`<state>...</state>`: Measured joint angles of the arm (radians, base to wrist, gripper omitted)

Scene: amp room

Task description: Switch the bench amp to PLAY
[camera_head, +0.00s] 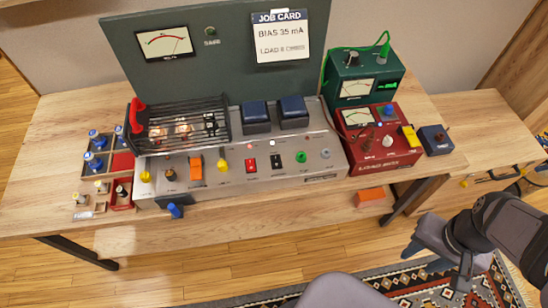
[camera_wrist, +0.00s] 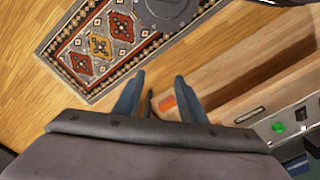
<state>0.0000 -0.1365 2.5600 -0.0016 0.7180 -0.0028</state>
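The bench amp (camera_head: 238,178) is a long silver chassis on the wooden bench. Its front carries yellow knobs, an orange switch (camera_head: 195,168), a red rocker (camera_head: 251,164), a black switch (camera_head: 275,161), and a green round part (camera_head: 301,157). Labels are too small to read, so I cannot tell which control has PLAY. A red and a white lamp show above the switches. In the wrist view a corner of the amp (camera_wrist: 291,120) shows at right. My gripper (camera_wrist: 159,77) has its fingers apart and empty, in front of and below the bench, right of the amp.
A black cage (camera_head: 180,122) with a red handle (camera_head: 138,116) covers tubes on the amp. A red tester (camera_head: 385,155), green meter box (camera_head: 365,85) and small blue box (camera_head: 435,139) stand right. Parts trays (camera_head: 98,152) lie left. A card (camera_head: 281,37) reads "BIAS 35 mA".

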